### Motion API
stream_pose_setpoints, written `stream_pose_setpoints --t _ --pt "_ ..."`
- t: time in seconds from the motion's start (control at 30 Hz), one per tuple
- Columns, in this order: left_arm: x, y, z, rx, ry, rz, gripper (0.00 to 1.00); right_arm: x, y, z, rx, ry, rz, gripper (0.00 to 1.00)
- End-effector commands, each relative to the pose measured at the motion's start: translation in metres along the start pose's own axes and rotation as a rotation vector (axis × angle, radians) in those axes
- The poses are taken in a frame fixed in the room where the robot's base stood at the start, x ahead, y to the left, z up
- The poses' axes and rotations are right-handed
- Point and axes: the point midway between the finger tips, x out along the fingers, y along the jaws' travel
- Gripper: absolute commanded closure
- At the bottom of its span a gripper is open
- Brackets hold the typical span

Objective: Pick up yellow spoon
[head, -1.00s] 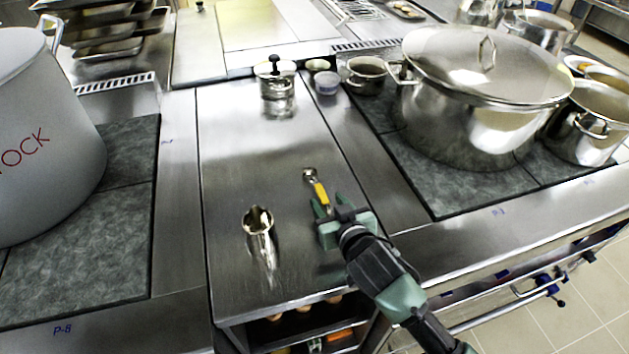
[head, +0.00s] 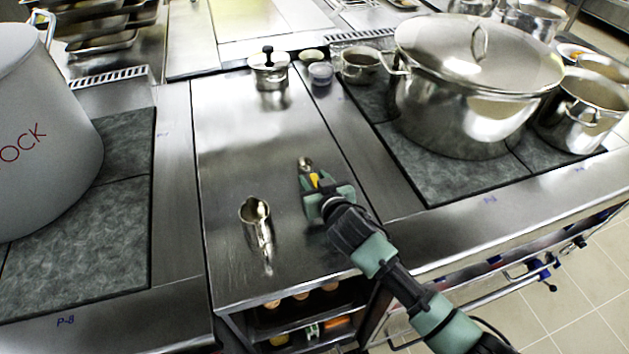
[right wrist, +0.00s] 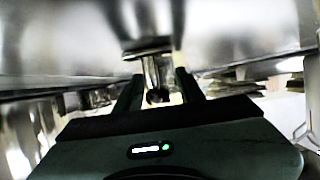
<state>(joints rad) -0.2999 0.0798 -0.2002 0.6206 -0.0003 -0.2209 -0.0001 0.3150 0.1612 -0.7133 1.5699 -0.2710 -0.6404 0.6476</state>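The yellow spoon (head: 306,164) lies on the steel counter in the head view, its metal bowl pointing away from me. Most of its yellow handle is hidden by my right gripper (head: 313,177), which is low over the counter with its fingers around the handle. In the right wrist view the right gripper (right wrist: 158,88) shows its two fingers apart. The spoon cannot be made out clearly there, so contact with it is unclear. My left gripper is in neither view.
A shiny metal jug (head: 257,224) stands on the counter left of my right gripper. A lidded canister (head: 270,75) and small bowls stand at the back. A large lidded pot (head: 465,115) is to the right, a stockpot (head: 45,150) to the left.

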Motion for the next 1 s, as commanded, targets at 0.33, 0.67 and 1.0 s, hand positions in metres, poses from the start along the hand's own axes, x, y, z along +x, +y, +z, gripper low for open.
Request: stream_pose_setpoints --t 0.33,0.67,1.0 --pt "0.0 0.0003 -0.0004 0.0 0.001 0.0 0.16 -0.0003 0.0001 0.0003 0.0 -0.001 0.0 1.0" --pt "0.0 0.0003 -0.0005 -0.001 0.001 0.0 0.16 -0.0003 0.0002 0.0003 0.0 -0.001 0.0 1.0" --pt "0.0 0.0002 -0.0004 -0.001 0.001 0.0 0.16 -0.0003 0.0002 0.0002 0.0 -0.001 0.0 1.0"
